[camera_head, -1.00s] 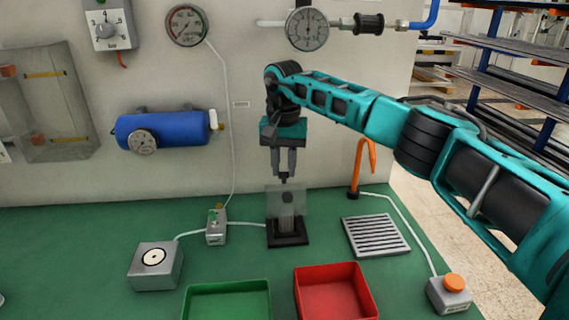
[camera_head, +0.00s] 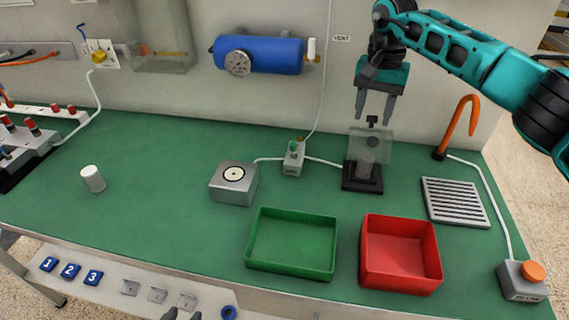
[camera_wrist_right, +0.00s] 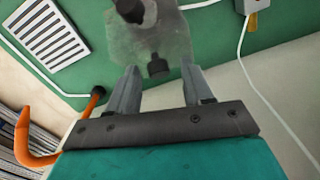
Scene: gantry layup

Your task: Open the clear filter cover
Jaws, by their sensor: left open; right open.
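The clear filter cover (camera_head: 384,150) is a see-through box on a dark square base (camera_head: 362,184) at the back right of the green bench.
A green tray (camera_head: 292,272) and red tray (camera_head: 402,287) stand in front. A slatted grate (camera_head: 455,202), orange hook (camera_head: 462,125) and orange-button box (camera_head: 522,281) are right. A grey block (camera_head: 234,184) and small valve box (camera_head: 293,158) stand left. The blue tank (camera_head: 270,54) hangs behind.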

